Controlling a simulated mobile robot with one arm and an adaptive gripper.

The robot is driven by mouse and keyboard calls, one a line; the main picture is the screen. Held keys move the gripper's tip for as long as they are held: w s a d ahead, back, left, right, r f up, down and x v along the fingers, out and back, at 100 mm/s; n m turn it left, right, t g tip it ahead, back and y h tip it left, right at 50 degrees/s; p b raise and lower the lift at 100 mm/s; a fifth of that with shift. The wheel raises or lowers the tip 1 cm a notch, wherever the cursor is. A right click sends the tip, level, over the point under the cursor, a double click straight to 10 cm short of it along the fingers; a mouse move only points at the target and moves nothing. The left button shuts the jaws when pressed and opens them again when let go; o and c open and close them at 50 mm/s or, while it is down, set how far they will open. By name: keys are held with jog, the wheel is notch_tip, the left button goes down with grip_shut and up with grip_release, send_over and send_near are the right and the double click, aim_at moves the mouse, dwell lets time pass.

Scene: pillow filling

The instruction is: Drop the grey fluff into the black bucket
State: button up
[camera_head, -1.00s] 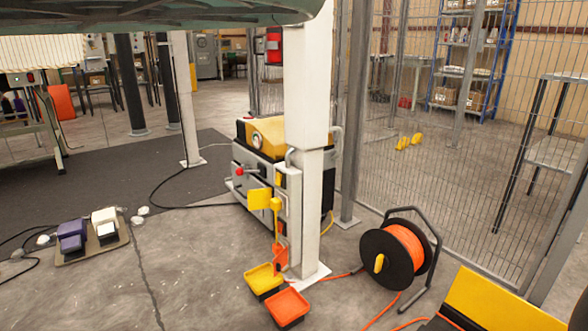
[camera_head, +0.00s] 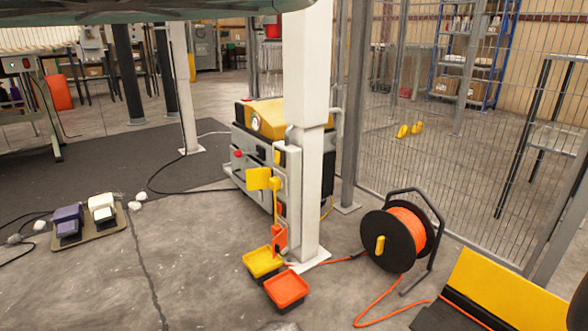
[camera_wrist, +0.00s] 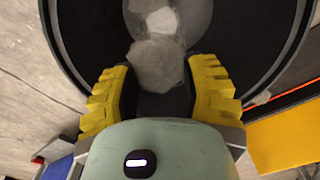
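In the wrist view, my gripper (camera_wrist: 160,78) has two yellow ridged fingers. A lump of grey fluff (camera_wrist: 158,66) sits between their tips and fills the gap, so it appears held. The black bucket (camera_wrist: 288,52) is below, its round dark rim surrounding the fingers and the fluff. Inside the bucket, beyond the held lump, lies a pale, partly see-through round mass with a whiter patch (camera_wrist: 162,20). The bucket's far side is cut off by the frame. My gripper does not show in the head view.
In the head view, a white post (camera_head: 308,190) stands beside a grey and yellow machine (camera_head: 262,150). Yellow (camera_head: 262,262) and orange (camera_head: 286,290) trays are at its foot. A cable reel (camera_head: 398,238) and foot pedals (camera_head: 88,220) are on the floor. A mesh fence (camera_head: 440,150) closes the right.

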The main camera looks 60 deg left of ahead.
jog(key=o, duration=0.4)
jog(key=shift+r, duration=0.1)
jog(key=shift+w+r, duration=0.1)
jog(key=shift+r, duration=1.15)
notch_tip(320, 180, up, 9)
jog(key=shift+r, duration=0.15)
